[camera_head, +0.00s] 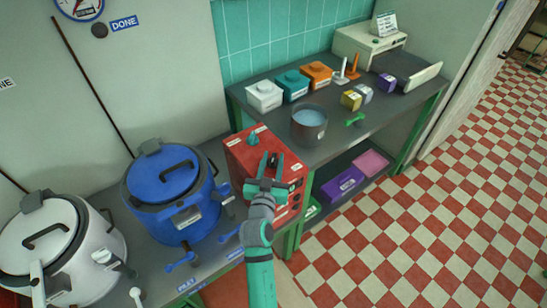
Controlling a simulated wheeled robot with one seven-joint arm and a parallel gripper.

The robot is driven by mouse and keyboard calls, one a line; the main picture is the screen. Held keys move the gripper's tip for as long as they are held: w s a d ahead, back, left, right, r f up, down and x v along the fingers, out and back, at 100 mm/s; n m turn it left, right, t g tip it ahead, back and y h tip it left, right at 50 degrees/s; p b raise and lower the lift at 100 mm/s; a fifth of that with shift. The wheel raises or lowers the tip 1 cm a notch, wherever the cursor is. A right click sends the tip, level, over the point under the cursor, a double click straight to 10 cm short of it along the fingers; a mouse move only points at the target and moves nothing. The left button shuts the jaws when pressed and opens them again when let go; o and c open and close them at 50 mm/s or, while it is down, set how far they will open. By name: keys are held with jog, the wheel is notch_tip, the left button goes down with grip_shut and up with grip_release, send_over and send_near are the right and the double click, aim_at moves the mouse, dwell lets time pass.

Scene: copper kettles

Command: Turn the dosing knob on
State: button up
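A red box (243,160) stands on the counter, with small unreadable labels on it. A teal knob (252,140) sits on its top. A small dark knob-like part (273,161) shows on the box between my fingers. I cannot tell for sure which of these is the dosing knob. My gripper (271,156) reaches over the box from the front, its two teal fingers apart on either side of the dark part. I cannot tell whether they touch it. My wrist and arm hide part of the front of the box.
A blue kettle (165,178) and a white kettle (60,245) stand at left. A grey pot (309,126) with bluish liquid is right of the box. White, teal and orange canisters (265,96) stand behind. Tiled floor (430,215) is open at right.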

jog(key=shift+w+d, duration=0.15)
jog(key=shift+w, duration=0.6)
grip_shut()
